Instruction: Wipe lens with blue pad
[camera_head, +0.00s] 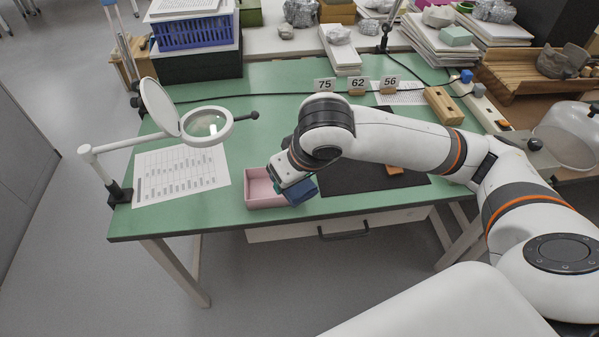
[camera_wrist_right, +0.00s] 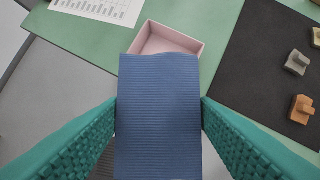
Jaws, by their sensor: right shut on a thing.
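The magnifier lens (camera_head: 203,124) sits in a white ring on a jointed arm clamped at the table's left edge, with its round white cover (camera_head: 159,106) raised. The blue ribbed pad (camera_wrist_right: 158,115) is between the teal fingers of my right gripper (camera_wrist_right: 158,118), which is shut on it. In the head view the pad (camera_head: 301,193) shows at the right side of the pink tray (camera_head: 262,201), over its rim. The lens is to the left of and beyond the gripper. My left gripper is not in view.
A printed sheet (camera_head: 180,175) lies below the lens. A dark mat (camera_head: 375,178) with sherds, such as an orange-brown one (camera_wrist_right: 302,109), is right of the tray. Number cards (camera_head: 357,85) stand behind.

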